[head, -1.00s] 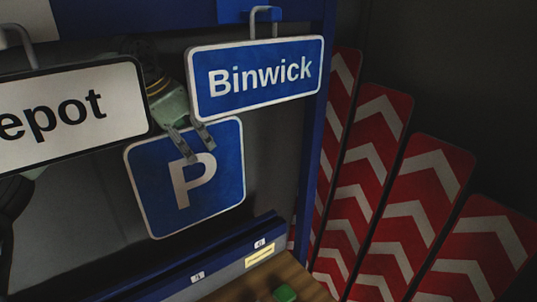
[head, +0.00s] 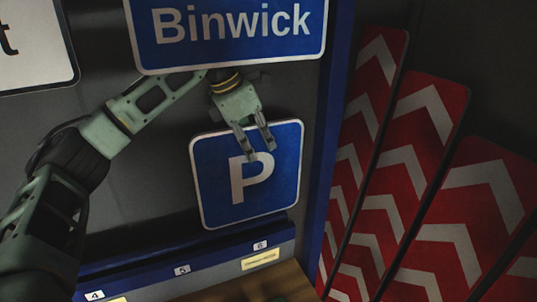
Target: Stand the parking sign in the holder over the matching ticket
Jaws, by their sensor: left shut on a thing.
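The blue parking sign (head: 237,190) with a white P is upright, slightly tilted, in the head view. My left gripper (head: 262,150) is shut on its upper edge, with the fingers over its front face. The sign's bottom edge is close above the blue holder rail (head: 213,262); I cannot tell whether it touches the rail. The rail carries number labels 4 (head: 95,295), 5 (head: 182,270) and 6 (head: 261,245). A yellow ticket (head: 260,260) is on the rail front below label 6, under the sign's right part. Its print is too small to read. My right gripper is not in view.
The blue Binwick sign (head: 235,30) hangs just above my left gripper. A white sign (head: 35,45) hangs at the upper left. A blue post (head: 325,150) stands right of the parking sign, with red and white chevron boards (head: 420,170) beyond. A wooden surface (head: 285,285) lies below the rail.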

